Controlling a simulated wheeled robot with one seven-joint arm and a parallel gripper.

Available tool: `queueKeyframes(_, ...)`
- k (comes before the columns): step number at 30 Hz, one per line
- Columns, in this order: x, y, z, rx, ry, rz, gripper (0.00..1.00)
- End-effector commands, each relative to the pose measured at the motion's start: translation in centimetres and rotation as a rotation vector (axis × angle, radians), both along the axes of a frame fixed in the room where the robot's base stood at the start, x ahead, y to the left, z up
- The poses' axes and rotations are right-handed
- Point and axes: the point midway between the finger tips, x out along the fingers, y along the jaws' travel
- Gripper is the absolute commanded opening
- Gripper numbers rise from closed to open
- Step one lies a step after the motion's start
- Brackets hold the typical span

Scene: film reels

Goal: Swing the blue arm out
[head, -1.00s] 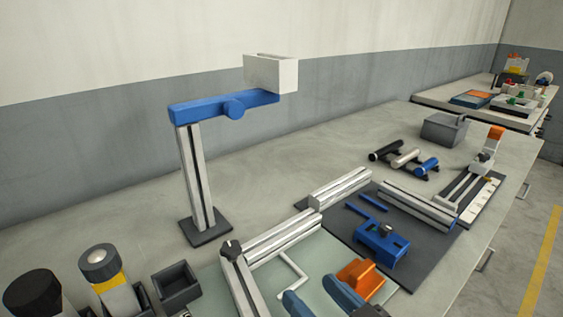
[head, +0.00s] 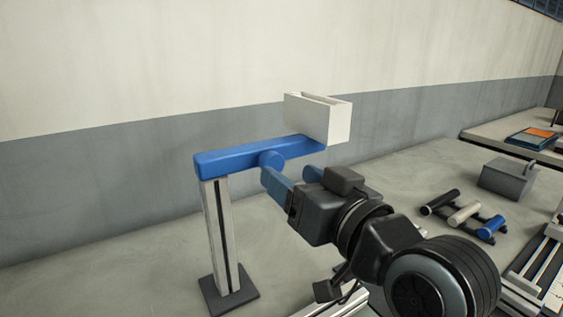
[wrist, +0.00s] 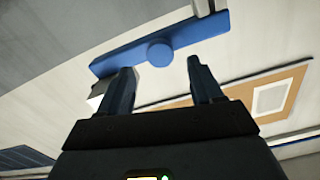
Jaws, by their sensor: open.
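The blue arm (head: 235,159) lies level on top of a grey post (head: 222,240) with a dark square foot. A round blue knob (head: 271,159) sticks out of its near side, and a white open-topped box (head: 322,119) sits on its right end. My gripper (head: 268,176) is at the knob in the head view, its fingers pointing toward it. In the wrist view the blue arm (wrist: 205,32) crosses the top, and the knob (wrist: 160,54) shows between the two open fingertips of my gripper (wrist: 160,68), just beyond them. I cannot tell whether the fingers touch it.
A rack of black, white and blue cylinders (head: 465,214) and a grey box (head: 508,178) stand on the bench to the right. The wall is behind the post. The bench left of the post is clear.

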Motion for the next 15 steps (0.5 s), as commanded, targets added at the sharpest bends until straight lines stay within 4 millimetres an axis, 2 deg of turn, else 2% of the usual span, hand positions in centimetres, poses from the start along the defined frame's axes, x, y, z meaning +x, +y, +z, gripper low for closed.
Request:
queueKeyframes(6, 2.8, 1.9, 0.1, 0.0, 0.0, 0.0, 0.65)
queueKeyframes(15, 4.4, 3.0, 0.0, 0.0, -0.001, -0.001, 0.65)
